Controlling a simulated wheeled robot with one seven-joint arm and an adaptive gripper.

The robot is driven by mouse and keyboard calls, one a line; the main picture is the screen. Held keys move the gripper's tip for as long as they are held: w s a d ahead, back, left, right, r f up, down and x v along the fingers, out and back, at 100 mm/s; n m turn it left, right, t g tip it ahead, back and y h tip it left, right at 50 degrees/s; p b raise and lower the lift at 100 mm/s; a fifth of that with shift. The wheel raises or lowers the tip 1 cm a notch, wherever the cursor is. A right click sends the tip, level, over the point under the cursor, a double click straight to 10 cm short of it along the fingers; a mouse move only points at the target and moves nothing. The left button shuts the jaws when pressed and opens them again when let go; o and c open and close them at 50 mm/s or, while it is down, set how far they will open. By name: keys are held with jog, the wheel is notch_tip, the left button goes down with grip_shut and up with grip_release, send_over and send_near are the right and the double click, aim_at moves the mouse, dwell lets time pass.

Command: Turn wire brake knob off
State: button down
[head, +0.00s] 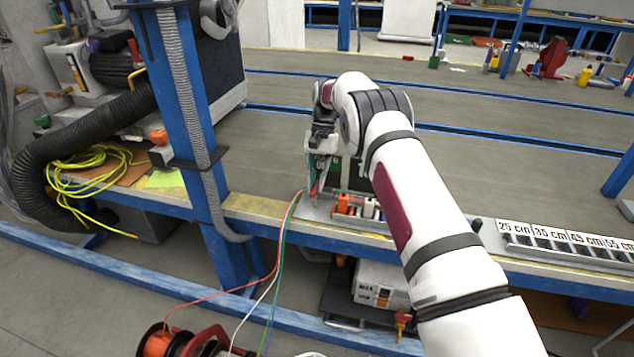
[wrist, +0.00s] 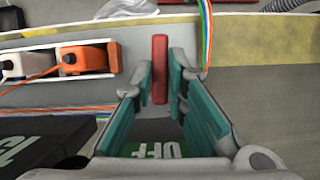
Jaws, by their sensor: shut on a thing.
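The wire brake knob, a red bar (wrist: 160,55), stands between the teal fingers of my gripper (wrist: 161,82) in the wrist view. The bar points roughly straight up in the picture. A green label (wrist: 160,150) with upside-down white letters reading OFF shows between the fingers, nearer the palm. In the head view my gripper (head: 318,168) is low over the station at the front edge of the bench, and the knob is hard to make out there.
Coloured wires (wrist: 206,38) run close by the right finger. In the head view, a length-marked tray (head: 565,242) lies at right and a blue post (head: 182,100) at left.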

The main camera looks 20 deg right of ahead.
aim_at(316, 184)
jog(key=shift+n, duration=0.5)
jog(key=c, duration=1.6)
grip_release()
jog(key=shift+r, duration=0.1)
notch_tip(316, 184, up, 10)
